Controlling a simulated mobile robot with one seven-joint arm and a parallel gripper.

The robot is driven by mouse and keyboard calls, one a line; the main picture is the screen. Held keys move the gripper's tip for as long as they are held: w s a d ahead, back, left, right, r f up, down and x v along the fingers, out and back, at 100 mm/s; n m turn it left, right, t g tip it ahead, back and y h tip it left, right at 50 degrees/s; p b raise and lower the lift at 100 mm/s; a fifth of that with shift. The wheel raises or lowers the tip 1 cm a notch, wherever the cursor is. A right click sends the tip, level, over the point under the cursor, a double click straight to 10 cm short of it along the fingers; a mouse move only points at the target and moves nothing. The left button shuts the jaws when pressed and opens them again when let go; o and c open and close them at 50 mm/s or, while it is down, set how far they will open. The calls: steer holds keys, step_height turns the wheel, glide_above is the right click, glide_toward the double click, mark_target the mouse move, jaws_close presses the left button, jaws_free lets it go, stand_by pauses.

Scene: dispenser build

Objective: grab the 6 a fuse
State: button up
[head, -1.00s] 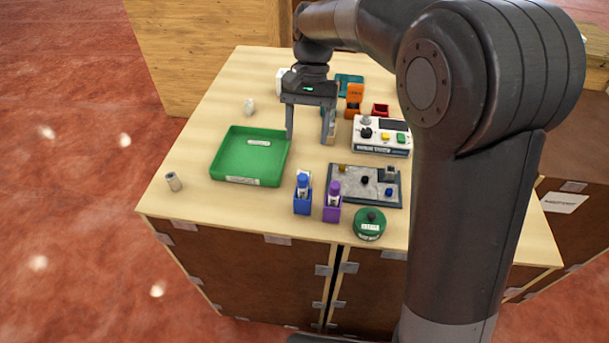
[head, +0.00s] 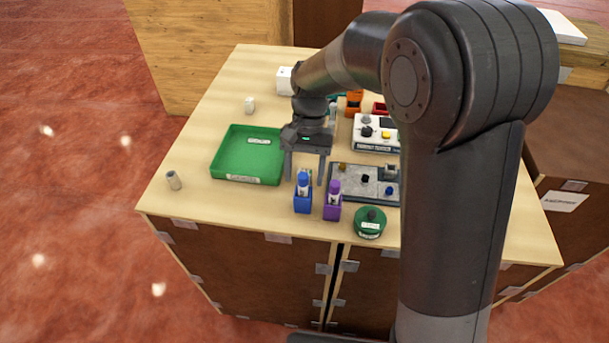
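No readable marking shows which thing is the 6 A fuse. A small grey cylinder (head: 173,180) stands near the table's left edge, and a small white cylinder (head: 249,105) stands farther back. A blue holder (head: 302,203) with a blue-topped piece and a purple holder (head: 333,207) with a purple-topped piece stand near the front edge. My gripper (head: 305,179) points down just behind the blue holder. Its two fingers are spread apart, with no held thing visible between them. Contact with the blue holder cannot be told.
A green tray (head: 217,165) lies left of my gripper. A dark panel with knobs (head: 350,190) lies to its right, with a white tester box (head: 365,145) behind. A round green container (head: 369,222) is at the front. Bare table lies front left.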

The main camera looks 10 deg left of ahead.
steer(key=shift+c, duration=0.4)
steer(key=c, duration=1)
steer(key=shift+o, duration=0.2)
steer(key=shift+r, duration=0.15)
